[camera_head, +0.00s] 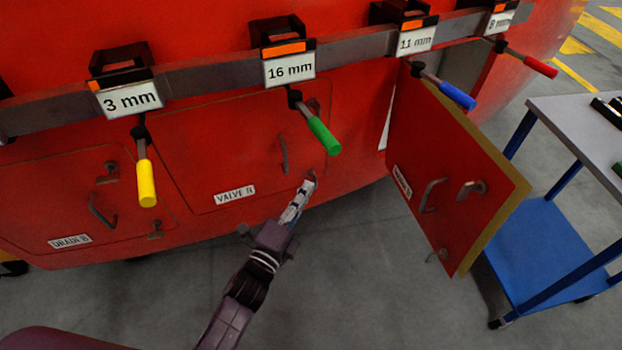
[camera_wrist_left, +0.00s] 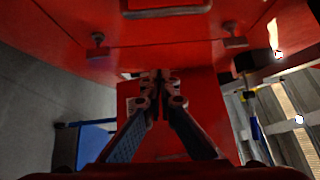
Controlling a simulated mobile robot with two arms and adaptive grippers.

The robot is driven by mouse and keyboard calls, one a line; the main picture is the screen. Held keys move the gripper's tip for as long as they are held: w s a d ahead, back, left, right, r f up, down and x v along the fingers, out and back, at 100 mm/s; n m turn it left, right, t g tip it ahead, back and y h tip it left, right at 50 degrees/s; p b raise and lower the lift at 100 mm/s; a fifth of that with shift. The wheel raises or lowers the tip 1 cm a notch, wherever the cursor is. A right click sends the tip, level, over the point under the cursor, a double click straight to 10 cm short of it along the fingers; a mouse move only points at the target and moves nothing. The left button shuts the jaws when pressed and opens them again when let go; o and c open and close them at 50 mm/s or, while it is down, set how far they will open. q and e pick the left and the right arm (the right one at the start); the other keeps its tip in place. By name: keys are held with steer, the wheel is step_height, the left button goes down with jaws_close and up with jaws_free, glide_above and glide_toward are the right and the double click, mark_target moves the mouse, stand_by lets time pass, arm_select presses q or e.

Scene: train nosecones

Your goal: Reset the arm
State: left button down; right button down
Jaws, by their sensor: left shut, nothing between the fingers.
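My left gripper (camera_head: 308,184) is shut and empty in the head view. Its tips are in front of the lower right corner of the closed VALVE hatch (camera_head: 225,150), below that hatch's handle; I cannot tell whether they touch the red body. In the left wrist view the two fingers (camera_wrist_left: 160,80) meet in the middle of the picture with nothing between them. My left arm reaches up from the bottom of the head view. My right gripper is not in view.
A red hatch door (camera_head: 450,175) stands open to the right of my gripper. Screwdrivers with yellow (camera_head: 147,185), green (camera_head: 323,137), blue (camera_head: 457,96) and red (camera_head: 540,66) handles hang from a grey rail. A blue cart (camera_head: 545,245) stands at right. The floor (camera_head: 365,285) below is clear.

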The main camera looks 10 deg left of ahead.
arm_select(q)
steer(key=s+a+f+n+g+y, duration=0.1)
steer(key=s+a+f+n+g, duration=0.3)
steer(key=f, duration=0.7)
steer(key=s+f+n+g+y, duration=0.1)
steer(key=s+f+n, duration=0.3)
steer(key=f, duration=0.7)
steer(key=s+a+f+n+g+y, duration=0.25)
steer(key=s+f, duration=0.35)
steer(key=f, duration=0.5)
steer(key=s+a+f+n+g, duration=0.3)
steer(key=s+f, duration=0.3)
steer(key=s, duration=0.5)
steer(key=s+a+f+n+g+y, duration=0.1)
steer(key=s+a+f+n+g, duration=0.2)
steer(key=s+f, duration=0.3)
steer(key=s+a+f+n+g, duration=0.2)
steer(key=s+f, duration=0.4)
steer(key=s, duration=1)
steer(key=shift+a+f+n+g, duration=0.4)
steer(key=shift+n+g, duration=0.25)
steer(key=shift+n, duration=0.1)
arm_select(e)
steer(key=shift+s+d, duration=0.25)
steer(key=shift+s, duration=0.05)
arm_select(q)
steer(key=shift+r, duration=0.1)
